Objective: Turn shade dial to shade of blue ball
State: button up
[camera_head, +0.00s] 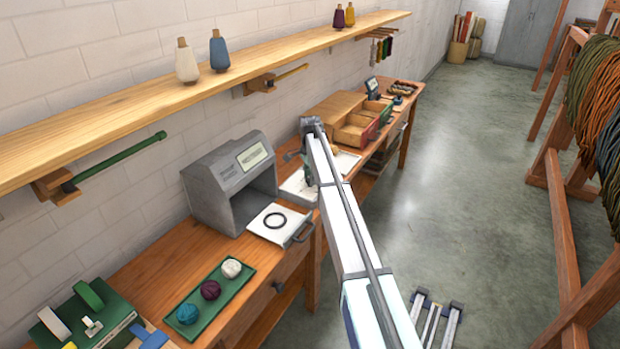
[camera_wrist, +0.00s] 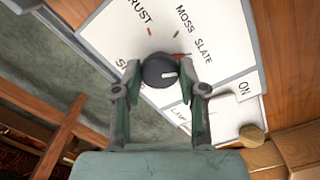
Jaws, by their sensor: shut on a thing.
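The shade dial (camera_wrist: 158,70) is a dark round knob with a white pointer line, on a white panel (camera_wrist: 113,30). The pointer line is toward the knob's right side in the wrist view. Printed words RUST, MOSS and SLATE stand around it; another label is mostly hidden by a finger. My gripper (camera_wrist: 161,92) has its fingers on both sides of the dial, shut on it. In the head view my gripper (camera_head: 307,172) is over the bench and the dial is hidden. The blue ball (camera_head: 188,313) lies on a green tray (camera_head: 232,292).
A purple ball (camera_head: 210,290) and a white ball (camera_head: 232,268) share the tray. A grey box-shaped device (camera_head: 215,180) with a small display stands left of my arm, its white drawer (camera_head: 268,235) out and holding a black ring. A wooden box (camera_head: 337,108) stands beyond my gripper.

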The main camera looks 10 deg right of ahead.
dwell(0.3)
jog(key=o, duration=1.1)
jog(key=shift+o, duration=0.2)
notch_tip(320, 180, up, 12)
